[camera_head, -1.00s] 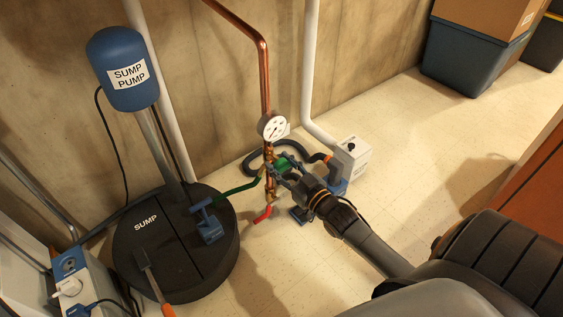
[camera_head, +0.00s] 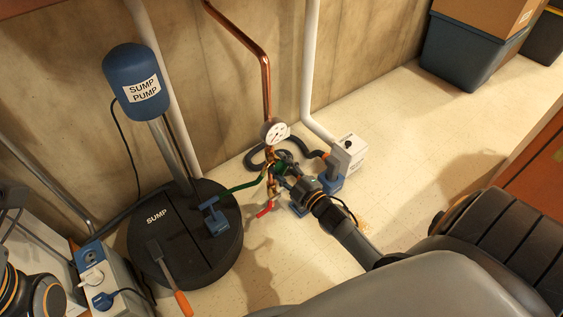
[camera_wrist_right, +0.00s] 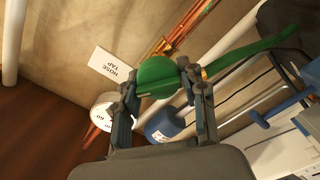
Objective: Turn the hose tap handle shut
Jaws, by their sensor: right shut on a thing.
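The green hose tap handle (camera_head: 242,187) sits on the copper pipework below a round white gauge (camera_head: 275,131). Its long lever points left, over the sump lid. In the right wrist view, the handle's rounded green part (camera_wrist_right: 158,76) is between my fingers and the lever runs off to the upper right. My right gripper (camera_head: 281,168) is shut on this green part; it also shows in the right wrist view (camera_wrist_right: 165,92). A "HOSE TAP" label (camera_wrist_right: 112,64) is on the wall side. At the lower left is part of my left arm; its fingers are not seen.
A red lever (camera_head: 265,209) is just below the tap. The black sump lid (camera_head: 180,262), with the blue sump pump (camera_head: 136,82) above it, is at left. A white box (camera_head: 348,152) and dark hose (camera_head: 258,157) are close behind.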

